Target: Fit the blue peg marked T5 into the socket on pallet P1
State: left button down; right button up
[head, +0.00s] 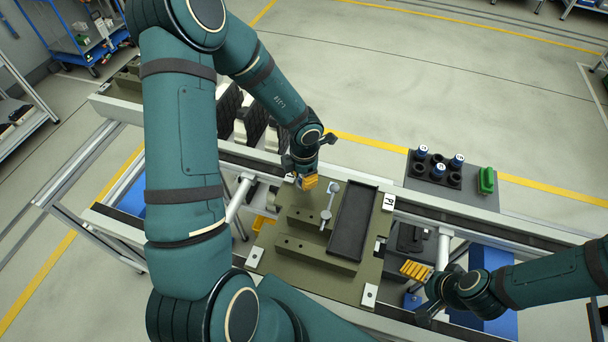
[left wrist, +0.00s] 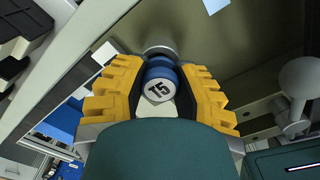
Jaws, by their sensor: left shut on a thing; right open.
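The blue peg marked T5 (left wrist: 160,82) sits between the yellow fingers of my left gripper (left wrist: 160,98), its white marked end toward the left wrist camera. In the head view my left gripper (head: 306,184) is shut on it over the far left corner of pallet P1 (head: 268,262), an olive plate with a white P1 label (head: 388,202). A grey metal ring (left wrist: 158,51) shows just beyond the peg in the left wrist view; I cannot tell how far the peg is in it. My right gripper (head: 420,290) is open and empty, right of the pallet.
The pallet carries olive blocks, a grey upright post with a round top (head: 327,214) and a dark tray (head: 352,222). A dark rack (head: 409,180) with several blue pegs and a green item (head: 486,180) stand beyond the rail at the right. Black parts (head: 230,108) stand behind my left arm.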

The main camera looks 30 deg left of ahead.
pick_arm(q)
jog(key=shift+f, duration=0.3)
dwell(0.7)
jog(key=shift+c, duration=1)
grip_release()
jog(key=shift+r, duration=3.55)
